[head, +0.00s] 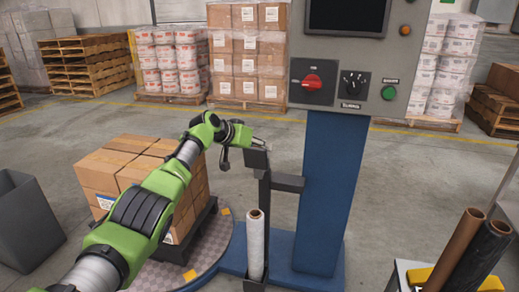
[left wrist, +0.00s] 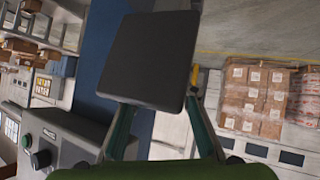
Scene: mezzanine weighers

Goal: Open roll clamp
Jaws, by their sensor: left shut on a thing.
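The roll clamp (head: 258,160) is a dark block at the top of the black post beside the blue column. A roll of clear film (head: 256,245) stands upright below it. My left gripper (head: 256,143) reaches in from the left and is at the top of the clamp. In the left wrist view, the fingers of my left gripper (left wrist: 160,108) are shut on a dark, flat, square clamp plate (left wrist: 148,58), which hides the fingertips. My right gripper is in neither view.
The blue column (head: 332,190) carries a grey control panel (head: 345,55) with a red switch, dial and green button. Wrapped boxes (head: 160,165) stand on the turntable (head: 214,258) at left. Dark and brown rolls (head: 455,248) lean at the right.

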